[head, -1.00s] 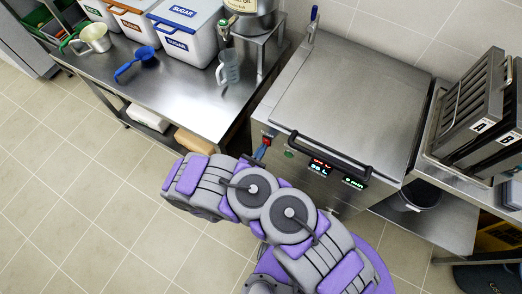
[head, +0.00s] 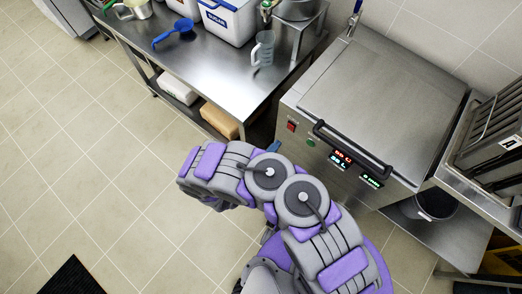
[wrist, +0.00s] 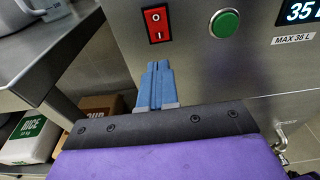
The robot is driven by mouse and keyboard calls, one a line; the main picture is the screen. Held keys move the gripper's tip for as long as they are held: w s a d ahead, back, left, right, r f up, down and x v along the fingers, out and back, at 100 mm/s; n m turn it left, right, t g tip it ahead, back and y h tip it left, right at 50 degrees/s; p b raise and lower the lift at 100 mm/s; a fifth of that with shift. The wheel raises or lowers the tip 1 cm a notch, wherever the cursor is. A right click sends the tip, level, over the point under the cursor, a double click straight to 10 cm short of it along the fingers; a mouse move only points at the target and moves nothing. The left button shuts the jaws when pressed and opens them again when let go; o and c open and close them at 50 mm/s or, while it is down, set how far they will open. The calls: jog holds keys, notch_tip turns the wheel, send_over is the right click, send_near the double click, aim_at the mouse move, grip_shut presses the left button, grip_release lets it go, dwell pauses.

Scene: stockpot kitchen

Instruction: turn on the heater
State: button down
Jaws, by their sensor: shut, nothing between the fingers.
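The heater is a steel, box-shaped cooking unit (head: 375,95) with a closed flat lid and a dark front handle. Lit displays (head: 341,160) show red and green characters. My gripper (wrist: 157,68) has its blue fingers shut and empty, pointing up just below the red switch with a visible gap in the picture. In the head view, my arm hides most of the gripper.
A steel table (head: 205,75) at left holds a white sugar bin (head: 228,22), a blue scoop (head: 178,32) and a clear jug (head: 263,48). Its lower shelf holds packages (head: 220,120). Racks (head: 495,130) stand at right. The tiled floor at left is open.

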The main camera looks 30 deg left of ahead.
jog(key=s+a+f+p, duration=0.1)
jog(key=s, duration=0.6)
jog(key=shift+s+a, duration=0.25)
jog(key=shift+s, duration=0.1)
jog(key=shift+f, duration=0.1)
